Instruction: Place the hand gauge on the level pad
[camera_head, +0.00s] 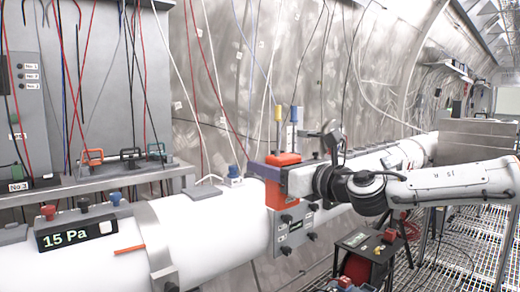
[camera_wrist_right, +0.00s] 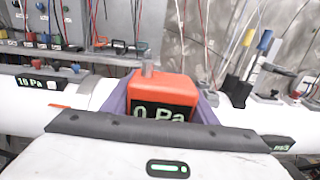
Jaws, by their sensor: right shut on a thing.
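The hand gauge (camera_head: 273,160) is an orange-red box in the middle of the head view. In the right wrist view the hand gauge (camera_wrist_right: 163,92) shows a dark display reading 0 Pa and a short grey stub on top. My right gripper (camera_wrist_right: 160,105) is shut on it, with purple-grey fingers at both sides. In the head view the right gripper (camera_head: 290,178) reaches in from the right, above the white pipe. A flat grey plate, apparently the level pad (camera_head: 205,192), lies on top of the pipe, left of the gauge and apart from it. My left gripper is out of view.
The white pipe (camera_head: 215,235) runs across the front. A 15 Pa display box (camera_head: 78,235) with knobs and a metal collar (camera_head: 155,245) sit at left. A blue-capped fitting (camera_head: 234,174) stands between pad and gauge. Cables hang behind.

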